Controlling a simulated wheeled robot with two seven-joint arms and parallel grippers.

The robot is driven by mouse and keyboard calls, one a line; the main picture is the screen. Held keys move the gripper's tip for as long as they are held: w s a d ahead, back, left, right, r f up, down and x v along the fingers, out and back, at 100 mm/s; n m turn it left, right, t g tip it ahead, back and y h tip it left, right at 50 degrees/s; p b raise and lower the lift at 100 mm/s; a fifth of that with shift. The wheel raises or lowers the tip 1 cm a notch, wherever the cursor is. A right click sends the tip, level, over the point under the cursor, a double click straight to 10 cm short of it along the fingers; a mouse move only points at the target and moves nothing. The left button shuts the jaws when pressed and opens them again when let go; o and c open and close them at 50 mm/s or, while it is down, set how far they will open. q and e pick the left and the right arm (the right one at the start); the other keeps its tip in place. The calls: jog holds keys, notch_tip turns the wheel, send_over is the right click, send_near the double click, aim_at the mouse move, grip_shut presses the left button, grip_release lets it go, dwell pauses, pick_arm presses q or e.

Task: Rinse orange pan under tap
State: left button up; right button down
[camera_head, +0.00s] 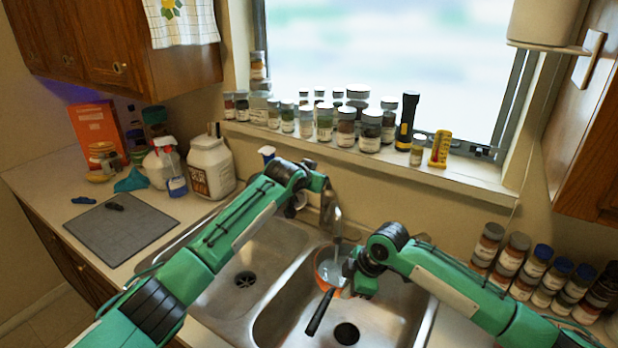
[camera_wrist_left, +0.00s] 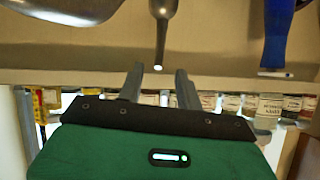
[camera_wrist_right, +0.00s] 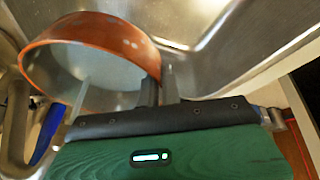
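The orange pan (camera_head: 323,268) is in the right sink basin beneath the metal tap (camera_head: 334,212), its black handle (camera_head: 319,312) pointing toward the front. In the right wrist view the pan (camera_wrist_right: 92,30) is tilted, and a pale narrow stream, apparently water, runs into it. My right gripper (camera_wrist_right: 160,85) has its fingers close together on the pan's rim; in the head view the gripper (camera_head: 350,275) covers the pan's right side. My left gripper (camera_wrist_left: 161,78) is at the tap, fingers apart, with a tapered metal tap part (camera_wrist_left: 162,30) in front of the gap. Its fingertips are unclear in the head view.
The left basin (camera_head: 232,290) is empty beneath my left arm. Several jars and a flashlight (camera_head: 406,122) line the windowsill. Several bottles (camera_head: 508,262) stand right of the sink. A white jug (camera_head: 211,168) and a grey mat (camera_head: 135,226) are on the left counter.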

pick_arm(q)
jog(key=shift+v, duration=2.35)
jog(key=shift+c, duration=0.5)
